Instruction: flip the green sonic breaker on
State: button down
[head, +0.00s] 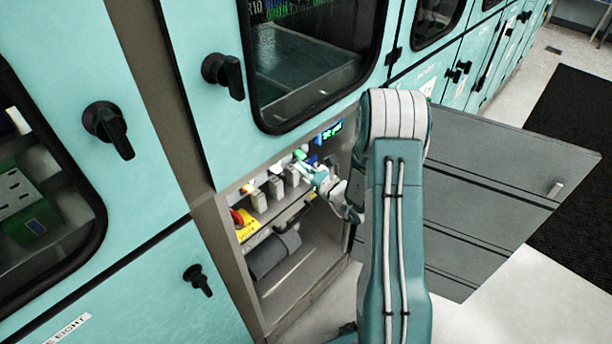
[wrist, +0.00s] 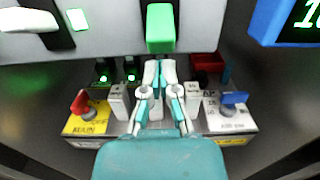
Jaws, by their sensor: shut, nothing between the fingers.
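The green breaker (wrist: 160,28) is a block-shaped switch at the top middle of the wrist view, on a grey panel. It also shows small in the head view (head: 300,154). My gripper (wrist: 160,66) is shut and empty, its fingertips just below the green breaker's lower end in the picture. I cannot tell whether they touch it. In the head view my gripper (head: 319,177) is inside the open cabinet bay, by the switches. I cannot tell the green switch's on or off position.
A white switch (wrist: 28,20) with a lit green lamp (wrist: 77,19) is left of the green breaker; a blue-framed display (wrist: 290,22) is right. Below are a red knob (wrist: 81,103), grey levers and a blue knob (wrist: 234,99). The bay's open door (head: 490,190) stands right of my arm.

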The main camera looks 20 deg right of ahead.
jog(key=shift+s+d+r, duration=0.25)
jog(key=shift+s+r, duration=0.05)
jog(key=shift+r, duration=0.35)
